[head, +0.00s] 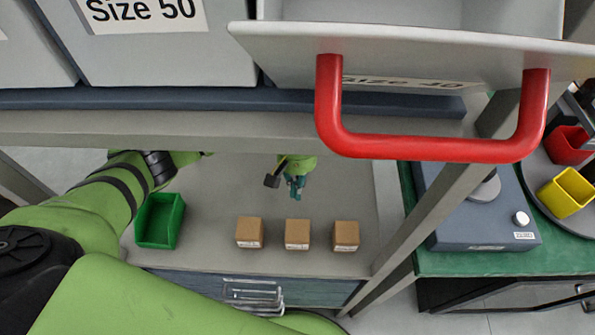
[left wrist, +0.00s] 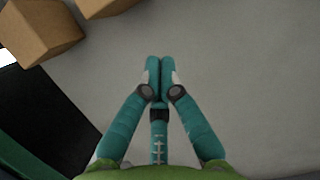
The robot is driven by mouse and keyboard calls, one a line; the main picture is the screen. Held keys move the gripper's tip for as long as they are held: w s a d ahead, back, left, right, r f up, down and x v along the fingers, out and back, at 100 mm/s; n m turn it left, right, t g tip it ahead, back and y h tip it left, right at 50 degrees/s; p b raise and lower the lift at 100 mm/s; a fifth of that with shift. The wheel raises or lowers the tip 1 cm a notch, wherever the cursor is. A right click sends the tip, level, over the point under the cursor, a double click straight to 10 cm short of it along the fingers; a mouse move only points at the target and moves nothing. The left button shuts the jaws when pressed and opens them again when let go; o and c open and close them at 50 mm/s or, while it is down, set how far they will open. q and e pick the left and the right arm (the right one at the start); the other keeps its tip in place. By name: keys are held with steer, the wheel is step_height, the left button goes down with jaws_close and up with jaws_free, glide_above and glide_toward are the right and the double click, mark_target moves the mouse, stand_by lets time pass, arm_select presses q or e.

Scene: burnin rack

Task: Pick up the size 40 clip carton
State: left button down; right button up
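Three small brown cartons stand in a row on the grey shelf surface: a left carton (head: 249,231), a middle carton (head: 297,233) and a right carton (head: 346,235). Each has a white label too small to read, so I cannot tell which is size 40. My left gripper (head: 296,187) is above the shelf, behind the middle carton in the head view and apart from it. In the left wrist view its teal fingers (left wrist: 160,66) are together with nothing between them. Two cartons show there at the upper left, the nearer one (left wrist: 42,28) tilted in the picture. My right gripper is out of view.
A grey bin labelled Size 40 (head: 400,55) with a red handle (head: 430,148) overhangs the shelf. A Size 50 bin (head: 165,60) stands beside it. A green tray (head: 160,222) sits left of the cartons. A rack post (head: 440,205) bounds the right side.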

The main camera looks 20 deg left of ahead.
mark_target(298, 235)
arm_select(q)
steer(key=x, duration=0.3)
steer(key=shift+s, duration=0.15)
steer(key=shift+s+d+p, duration=0.2)
steer(key=shift+s+p, duration=0.2)
steer(key=shift+s, duration=0.15)
steer(key=shift+s+d+p, duration=0.15)
steer(key=shift+s+p, duration=0.2)
steer(key=shift+s, duration=0.25)
steer(key=shift+s+d, duration=0.15)
steer(key=shift+s, duration=0.35)
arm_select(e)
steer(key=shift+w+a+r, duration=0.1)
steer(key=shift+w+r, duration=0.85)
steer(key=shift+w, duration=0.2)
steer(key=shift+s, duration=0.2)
